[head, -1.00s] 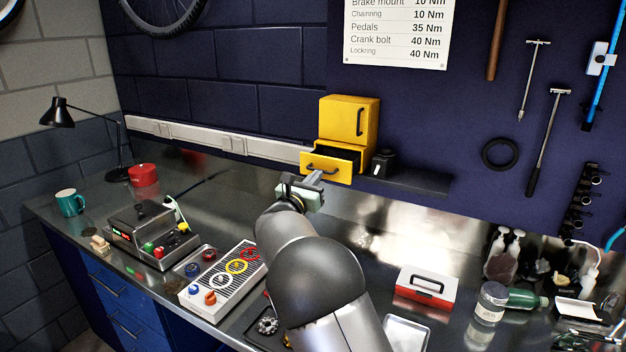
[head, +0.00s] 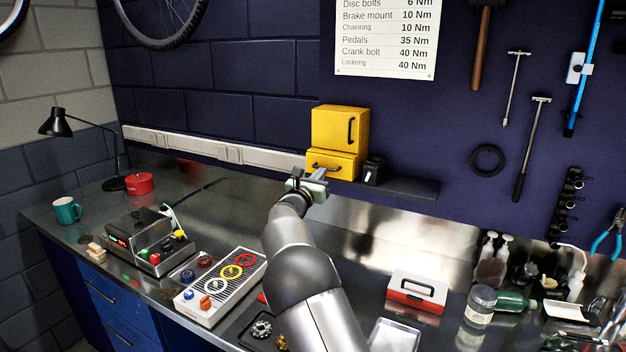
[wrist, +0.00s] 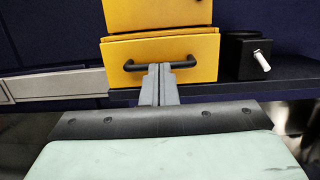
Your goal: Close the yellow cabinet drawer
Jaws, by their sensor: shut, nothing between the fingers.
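The yellow cabinet (head: 340,127) stands on a dark wall shelf at the back of the bench. Its lower drawer (head: 345,165) sits flush or nearly flush under the upper door. In the wrist view the drawer front (wrist: 207,58) shows a black bar handle (wrist: 183,64). My gripper (head: 319,174) is shut and empty, its fingertips (wrist: 160,68) at the middle of the drawer front, overlapping the handle in view. I cannot tell whether the fingertips touch the front.
A small black box (head: 372,171) with a light lever stands on the shelf (head: 415,186) just right of the cabinet. A pale rail (head: 210,150) runs along the wall to the left. A red and white case (head: 417,291) is on the bench below.

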